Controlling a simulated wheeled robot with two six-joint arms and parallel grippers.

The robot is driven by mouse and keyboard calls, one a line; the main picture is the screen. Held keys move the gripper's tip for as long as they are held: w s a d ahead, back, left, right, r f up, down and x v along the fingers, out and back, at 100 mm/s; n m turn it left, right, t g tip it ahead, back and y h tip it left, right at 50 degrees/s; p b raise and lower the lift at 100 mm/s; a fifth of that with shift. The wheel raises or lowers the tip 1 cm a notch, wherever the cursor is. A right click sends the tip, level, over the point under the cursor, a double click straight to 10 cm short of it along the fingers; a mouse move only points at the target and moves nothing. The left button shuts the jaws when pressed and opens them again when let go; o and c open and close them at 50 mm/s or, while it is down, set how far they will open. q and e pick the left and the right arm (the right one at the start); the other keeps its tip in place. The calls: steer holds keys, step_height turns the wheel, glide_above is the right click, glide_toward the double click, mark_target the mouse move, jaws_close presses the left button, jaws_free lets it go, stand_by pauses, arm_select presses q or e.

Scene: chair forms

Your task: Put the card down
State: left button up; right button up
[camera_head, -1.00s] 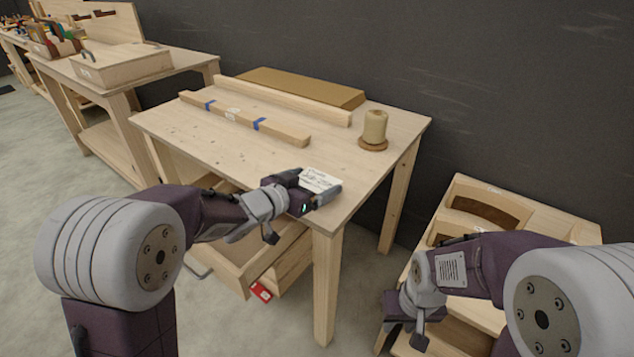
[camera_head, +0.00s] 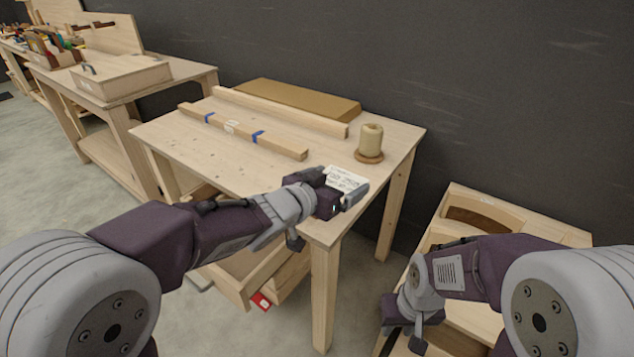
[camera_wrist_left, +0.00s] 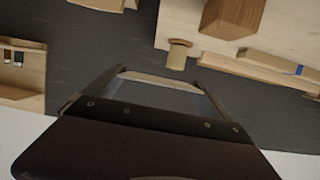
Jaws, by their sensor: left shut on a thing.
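A small white card (camera_head: 346,180) with dark handwriting is in my left gripper (camera_head: 343,196). The gripper is shut on it, over the front right corner of the wooden workbench (camera_head: 240,155) in the head view. The card looks clear of the bench top, but the exact gap cannot be told. In the left wrist view the two fingers of my left gripper (camera_wrist_left: 152,92) reach forward. My right gripper (camera_head: 408,325) hangs low at the lower right beside a wooden piece; its fingers are too unclear to tell if they are open.
A spool of twine (camera_head: 370,142) stands near the bench's right edge. A beam with blue tape (camera_head: 240,132), a longer plank (camera_head: 285,112) and a brown board (camera_head: 300,99) lie at the back. A drawer (camera_head: 245,280) is open below. A wooden unit (camera_head: 500,212) stands at right.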

mark_target(356, 179)
arm_select(q)
steer(key=s+d+r, duration=0.2)
steer(key=d, duration=0.1)
steer(key=shift+s+d+r+b, duration=0.2)
steer(key=shift+s+r+b, duration=0.05)
steer(key=shift+r+b, duration=0.1)
